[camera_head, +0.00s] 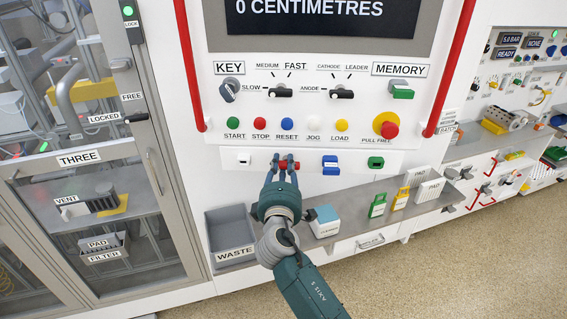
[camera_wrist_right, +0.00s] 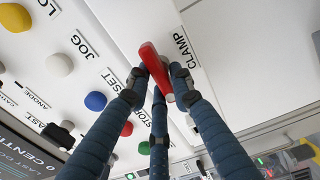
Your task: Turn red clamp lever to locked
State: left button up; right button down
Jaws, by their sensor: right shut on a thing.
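The red clamp lever (camera_head: 289,165) is on the white panel below the row of round buttons, largely covered by my fingers. In the right wrist view the red lever (camera_wrist_right: 152,62) shows beside the printed word CLAMP. My right gripper (camera_head: 282,168) has its dark blue fingers closed around it; in the wrist view the fingertips (camera_wrist_right: 158,82) press on it from both sides. No locked marking beside the lever is readable. My left gripper is not in view.
Left of the lever is a white switch (camera_head: 243,159); right are a blue one (camera_head: 330,165) and a green one (camera_head: 375,163). Below are a grey WASTE bin (camera_head: 232,240), a white and teal box (camera_head: 324,222) and a shelf. Red bars (camera_head: 450,68) flank the panel.

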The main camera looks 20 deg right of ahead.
jog(key=shift+w+r, duration=0.1)
jog(key=shift+r, duration=0.2)
jog(key=c, duration=1.7)
grip_release()
jog(key=shift+o, duration=0.7)
jog(key=shift+w+f, duration=0.1)
jog(key=shift+f, duration=0.2)
jog(key=shift+s+a, duration=0.1)
jog(key=shift+s, duration=0.3)
jog(key=v, duration=1.1)
